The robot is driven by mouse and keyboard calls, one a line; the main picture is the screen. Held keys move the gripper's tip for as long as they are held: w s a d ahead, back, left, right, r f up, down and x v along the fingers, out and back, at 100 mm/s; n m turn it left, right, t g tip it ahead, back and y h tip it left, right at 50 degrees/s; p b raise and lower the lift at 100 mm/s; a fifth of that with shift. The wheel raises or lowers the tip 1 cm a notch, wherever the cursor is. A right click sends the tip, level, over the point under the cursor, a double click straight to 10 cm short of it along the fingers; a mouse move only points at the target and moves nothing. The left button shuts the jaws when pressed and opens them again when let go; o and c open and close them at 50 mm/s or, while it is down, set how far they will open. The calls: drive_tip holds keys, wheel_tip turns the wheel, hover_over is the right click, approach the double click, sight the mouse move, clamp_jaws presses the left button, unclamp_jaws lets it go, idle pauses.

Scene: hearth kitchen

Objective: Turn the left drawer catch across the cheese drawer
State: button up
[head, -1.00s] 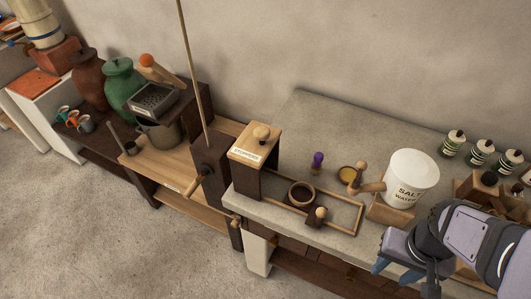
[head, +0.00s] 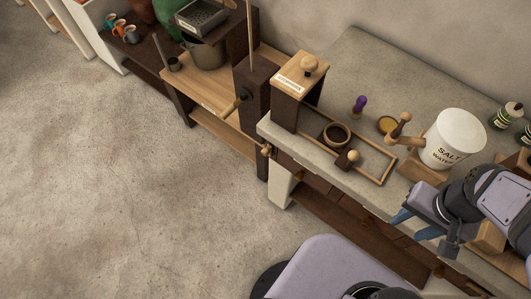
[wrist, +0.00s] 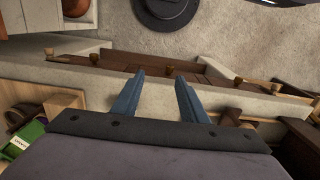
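My gripper (head: 418,226) is at the counter's front edge, below the salt water bucket, in the head view. Its two blue fingers are apart and empty in the wrist view (wrist: 160,82). Dark drawer fronts (wrist: 105,58) run under the pale counter edge (wrist: 75,77), beyond the fingertips. In the head view a wooden peg (head: 267,150) sticks out at the counter's left end.
Open floor (head: 130,210) lies at the left.

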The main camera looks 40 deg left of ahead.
drive_tip(key=w+a+r+n+t, duration=0.2)
drive_tip(key=w+a+r+n, duration=0.25)
drive_tip(key=a, duration=0.25)
drive_tip(key=w+a+r+n+t, duration=0.1)
drive_tip(key=w+a+r+n, duration=0.2)
drive_tip(key=a+n, duration=0.35)
drive_tip(key=w+a+f+t+y, duration=0.15)
drive_tip(key=a+f, duration=0.45)
drive_tip(key=a, duration=0.7)
drive_tip(key=s+a+f+n+g+y+b, duration=0.1)
drive_tip(key=s+a+f+g+y+b, duration=0.4)
drive_tip(key=s+a+f, duration=1.1)
drive_tip(key=m+t+h+b, duration=0.1)
drive_tip(key=t+h+b, duration=0.6)
drive_tip(key=t+b, duration=1.75)
approach(263, 154)
wheel_tip(263, 154, up, 5)
drive_tip(key=g+b, duration=0.6)
drive_tip(key=shift+y, duration=0.25)
drive_tip(key=shift+w+d, duration=0.2)
drive_tip(key=shift+w, duration=3.55)
